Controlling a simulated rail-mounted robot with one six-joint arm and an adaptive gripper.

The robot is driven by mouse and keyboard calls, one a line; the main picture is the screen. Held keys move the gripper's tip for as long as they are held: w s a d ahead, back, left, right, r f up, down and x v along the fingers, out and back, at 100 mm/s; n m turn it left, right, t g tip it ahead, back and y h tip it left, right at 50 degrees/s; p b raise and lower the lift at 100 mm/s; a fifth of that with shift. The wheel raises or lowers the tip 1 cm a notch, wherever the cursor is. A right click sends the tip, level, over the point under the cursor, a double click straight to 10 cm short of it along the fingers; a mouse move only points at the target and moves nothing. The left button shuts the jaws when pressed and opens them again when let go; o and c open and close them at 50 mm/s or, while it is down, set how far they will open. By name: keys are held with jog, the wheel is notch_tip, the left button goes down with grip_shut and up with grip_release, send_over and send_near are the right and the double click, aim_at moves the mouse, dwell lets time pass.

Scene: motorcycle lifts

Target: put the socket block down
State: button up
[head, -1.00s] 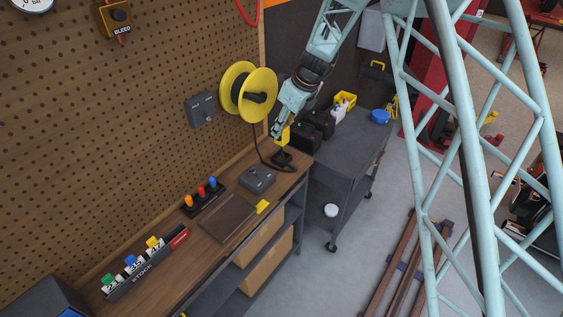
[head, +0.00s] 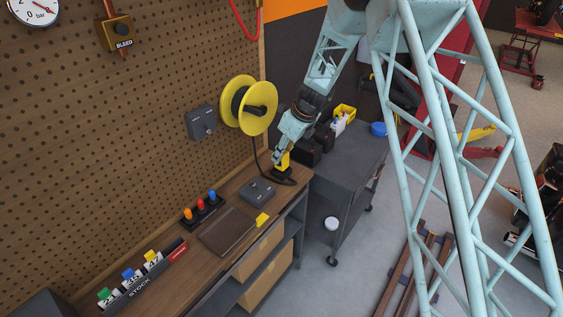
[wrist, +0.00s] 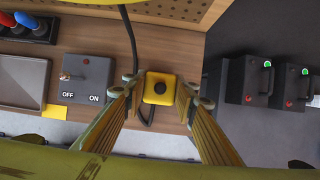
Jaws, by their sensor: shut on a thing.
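The block looks upright, low over the wooden bench (head: 190,265), above a dark spot. I cannot tell whether its underside touches.
A grey OFF/ON switch box (head: 257,190) sits left of the block. A black cable (wrist: 130,40) from the yellow reel (head: 248,105) runs down beside it. The pegboard (head: 130,130) rises behind. A grey cart (head: 350,165) with black boxes stands right of the bench end.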

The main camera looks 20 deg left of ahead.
aim_at(282, 161)
jog(key=shift+f, duration=0.1)
jog(key=shift+f, duration=1.75)
jog(key=shift+f, duration=0.15)
jog(key=o, duration=1)
jog(key=v, duration=1.2)
